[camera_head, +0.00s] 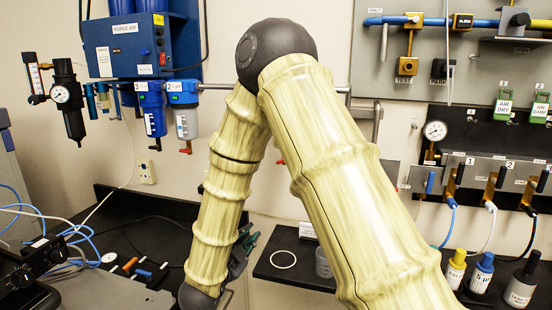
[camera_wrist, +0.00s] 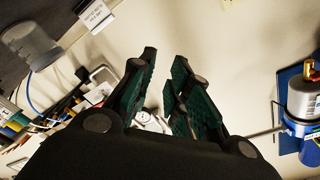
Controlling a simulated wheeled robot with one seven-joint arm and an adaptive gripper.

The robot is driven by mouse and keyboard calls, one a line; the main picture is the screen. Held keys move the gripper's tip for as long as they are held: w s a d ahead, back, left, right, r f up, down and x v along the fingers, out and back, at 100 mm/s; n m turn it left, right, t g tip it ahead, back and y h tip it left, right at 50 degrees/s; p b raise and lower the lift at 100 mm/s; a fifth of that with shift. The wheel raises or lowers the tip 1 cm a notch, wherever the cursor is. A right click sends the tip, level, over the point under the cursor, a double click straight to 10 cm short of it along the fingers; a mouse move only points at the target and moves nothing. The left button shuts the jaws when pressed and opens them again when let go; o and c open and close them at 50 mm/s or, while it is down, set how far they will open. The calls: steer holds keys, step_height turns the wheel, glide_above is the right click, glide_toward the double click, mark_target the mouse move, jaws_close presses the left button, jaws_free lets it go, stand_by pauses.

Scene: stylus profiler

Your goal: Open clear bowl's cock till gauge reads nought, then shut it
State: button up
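The clear bowl (camera_head: 187,123) hangs under a blue head marked 2 on the back wall, with a reddish cock (camera_head: 186,149) at its bottom. In the wrist view the clear bowl (camera_wrist: 302,100) is upside down at the right edge, its cock (camera_wrist: 310,68) partly cut off. A small round gauge (camera_head: 60,95) sits on the black regulator at left; its reading is too small to tell. My gripper (camera_wrist: 164,72) is open and empty, its green-padded fingers apart. In the head view it shows low beside my arm, below and right of the bowl, not touching it.
A blue-bowled filter (camera_head: 152,120) marked 3 hangs left of the clear bowl. A blue purge-air box (camera_head: 128,45) is above them. Another gauge (camera_head: 435,130) and a row of valves are at right. Bottles (camera_head: 482,274) stand on the bench. My arm covers the middle.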

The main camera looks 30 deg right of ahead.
step_height(320, 180, up, 17)
steer(key=s+m+g+h+p, duration=0.3)
steer(key=m+g+h, duration=0.1)
steer(key=m, duration=0.2)
steer(key=p+x, duration=0.6)
steer(key=x, duration=0.5)
steer(key=shift+w+d+f, duration=0.2)
steer(key=shift+w+d, duration=0.05)
steer(key=shift+c, duration=0.4)
jaws_close()
